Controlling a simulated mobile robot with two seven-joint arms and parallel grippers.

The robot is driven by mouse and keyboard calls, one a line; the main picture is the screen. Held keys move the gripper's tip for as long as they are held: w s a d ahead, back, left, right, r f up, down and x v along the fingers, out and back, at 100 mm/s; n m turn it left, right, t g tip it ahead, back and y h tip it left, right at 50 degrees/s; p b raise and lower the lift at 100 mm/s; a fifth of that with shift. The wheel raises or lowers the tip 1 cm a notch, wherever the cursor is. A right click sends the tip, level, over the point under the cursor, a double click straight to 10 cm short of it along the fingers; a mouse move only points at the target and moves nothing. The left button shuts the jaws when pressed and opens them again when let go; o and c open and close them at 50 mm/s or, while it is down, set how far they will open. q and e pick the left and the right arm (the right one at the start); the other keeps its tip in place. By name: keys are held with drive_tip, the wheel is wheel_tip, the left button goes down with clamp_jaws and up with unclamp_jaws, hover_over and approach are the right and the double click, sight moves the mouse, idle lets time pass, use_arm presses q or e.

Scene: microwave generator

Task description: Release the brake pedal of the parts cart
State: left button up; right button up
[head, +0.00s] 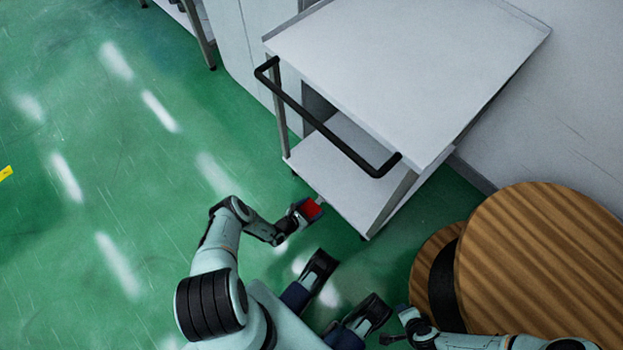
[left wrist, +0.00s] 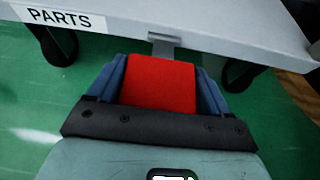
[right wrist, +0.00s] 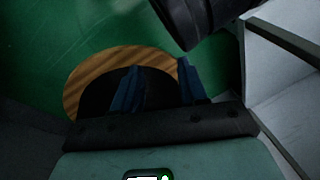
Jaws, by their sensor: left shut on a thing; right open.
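The parts cart (head: 390,75) is a grey two-shelf cart with a black push handle. Its lower shelf edge carries a PARTS label (left wrist: 60,18) in the left wrist view. The brake pedal (head: 311,209) is red and sticks out from below the lower shelf on a grey bracket (left wrist: 165,47). It fills the space between the blue fingers in the left wrist view (left wrist: 158,84). My left gripper (head: 303,210) is shut on the pedal. My right gripper (head: 392,339) is open and empty, low in the head view; its fingers also show in the right wrist view (right wrist: 158,85).
A large wooden cable spool (head: 545,265) stands at the right, close to my right arm. Black caster wheels (left wrist: 57,45) show under the cart. A wall is behind the cart.

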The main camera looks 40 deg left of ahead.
use_arm(q)
drive_tip(key=shift+w+r, duration=0.15)
drive_tip(key=shift+r, duration=0.05)
use_arm(e)
drive_tip(key=shift+w+r, duration=0.4)
drive_tip(key=shift+w, duration=0.1)
use_arm(q)
drive_tip(key=o, duration=1.4)
drive_tip(key=shift+s+r, duration=0.1)
drive_tip(key=shift+s, duration=0.3)
drive_tip(key=p+v, duration=0.2)
drive_tip(key=v, duration=0.4)
drive_tip(key=p+v, duration=0.3)
drive_tip(key=v, duration=0.3)
drive_tip(key=shift+s+r, duration=0.25)
drive_tip(key=shift+r, duration=0.1)
use_arm(e)
drive_tip(key=s+a+r+g+y, duration=0.1)
drive_tip(key=s+a+r, duration=0.2)
drive_tip(key=s+r, duration=0.2)
drive_tip(key=shift+s+a+r+n+g, duration=0.2)
drive_tip(key=shift+s+a+n+g, duration=0.15)
drive_tip(key=shift+s, duration=0.55)
use_arm(q)
drive_tip(key=shift+r, duration=0.1)
use_arm(e)
drive_tip(key=shift+r, duration=0.1)
